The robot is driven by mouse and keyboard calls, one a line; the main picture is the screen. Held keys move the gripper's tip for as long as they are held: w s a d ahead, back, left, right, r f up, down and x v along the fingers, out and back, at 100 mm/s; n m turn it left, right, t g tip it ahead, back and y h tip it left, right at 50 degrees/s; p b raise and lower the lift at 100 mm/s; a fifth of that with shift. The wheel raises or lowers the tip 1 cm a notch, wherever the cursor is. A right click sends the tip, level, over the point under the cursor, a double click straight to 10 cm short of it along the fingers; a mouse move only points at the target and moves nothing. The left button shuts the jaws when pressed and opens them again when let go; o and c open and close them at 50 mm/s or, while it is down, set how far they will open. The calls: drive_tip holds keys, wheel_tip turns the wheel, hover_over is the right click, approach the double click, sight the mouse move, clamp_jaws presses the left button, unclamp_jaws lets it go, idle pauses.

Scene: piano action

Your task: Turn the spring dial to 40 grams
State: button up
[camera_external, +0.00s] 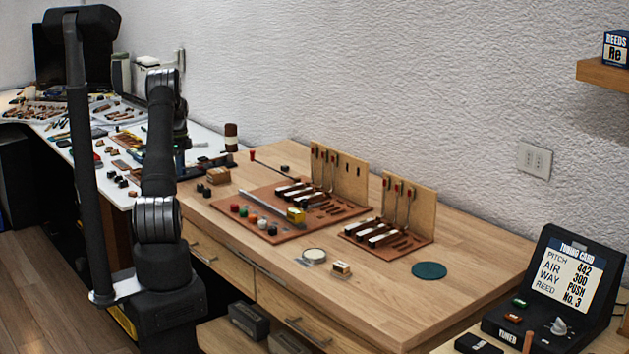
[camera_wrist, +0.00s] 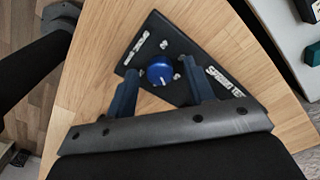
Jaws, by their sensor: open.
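The spring dial is a round blue knob (camera_wrist: 160,70) on a black wedge-shaped panel (camera_wrist: 192,92) with white lettering, seen in the wrist view. A small pale pointer mark shows on the knob's near side. White marks stand around the knob, but they are too small and turned to read. My gripper (camera_wrist: 157,80) is open, with one dark blue finger on the left of the knob and one on the right. Gaps show between both fingers and the knob. In the external view my arm covers the area, and I cannot make out the knob or fingertips clearly.
The desk's front right is mostly clear. In the wrist view, teal items (camera_wrist: 309,55) lie at the right edge.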

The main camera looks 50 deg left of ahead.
drive_tip(key=c, duration=1)
